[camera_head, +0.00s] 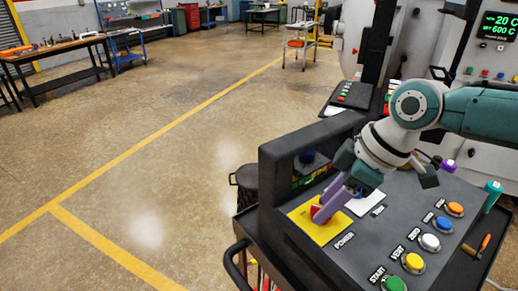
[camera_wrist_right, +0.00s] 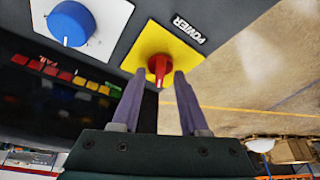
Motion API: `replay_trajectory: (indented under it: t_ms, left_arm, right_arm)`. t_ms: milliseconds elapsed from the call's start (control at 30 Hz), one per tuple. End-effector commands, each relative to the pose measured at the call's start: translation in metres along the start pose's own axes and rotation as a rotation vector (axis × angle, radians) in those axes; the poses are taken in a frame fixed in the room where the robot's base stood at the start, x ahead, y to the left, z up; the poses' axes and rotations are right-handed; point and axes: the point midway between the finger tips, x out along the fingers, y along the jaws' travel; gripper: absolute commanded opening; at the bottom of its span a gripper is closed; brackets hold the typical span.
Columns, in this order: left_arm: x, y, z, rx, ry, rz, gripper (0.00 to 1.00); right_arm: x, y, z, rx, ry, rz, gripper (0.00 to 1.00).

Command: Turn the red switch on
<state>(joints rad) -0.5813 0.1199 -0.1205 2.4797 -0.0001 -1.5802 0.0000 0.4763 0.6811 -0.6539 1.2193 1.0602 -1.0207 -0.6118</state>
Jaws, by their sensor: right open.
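The red switch (camera_wrist_right: 159,66) is a rotary knob with a handle, mounted on a yellow plate (camera_wrist_right: 172,44) marked POWER. In the wrist view its handle points down toward my gripper. In the head view the red switch (camera_head: 316,211) shows partly behind the purple fingers, on the yellow plate (camera_head: 318,232) at the panel's left end. My right gripper (camera_wrist_right: 160,75) is open, with one fingertip on each side of the red handle. I cannot tell whether a finger touches it. My left gripper is not in view.
The dark control panel (camera_head: 405,205) has a blue knob (camera_wrist_right: 70,25) on a white plate beside the switch. Several coloured buttons, including a yellow button (camera_head: 414,262), line its right side. A raised black housing (camera_head: 290,150) stands behind the switch. The floor at left is open.

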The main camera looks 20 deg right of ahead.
Motion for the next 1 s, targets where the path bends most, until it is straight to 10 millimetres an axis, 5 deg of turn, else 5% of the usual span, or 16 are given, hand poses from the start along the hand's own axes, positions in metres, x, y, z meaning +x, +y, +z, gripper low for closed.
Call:
replay_trajectory:
  t_ms: [133, 500, 1000]
  left_arm:
    - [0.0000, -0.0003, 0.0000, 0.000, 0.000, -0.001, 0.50]
    - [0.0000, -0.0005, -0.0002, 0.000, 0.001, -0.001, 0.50]
    - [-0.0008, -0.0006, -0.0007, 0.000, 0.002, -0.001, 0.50]
  right_arm:
    - [-0.0002, 0.0000, 0.0000, 0.000, 0.000, 0.000, 0.43]
    - [-0.0004, 0.0000, 0.0002, 0.001, 0.000, 0.000, 0.01]
    - [-0.0007, -0.0002, 0.0002, 0.003, -0.001, 0.000, 0.00]
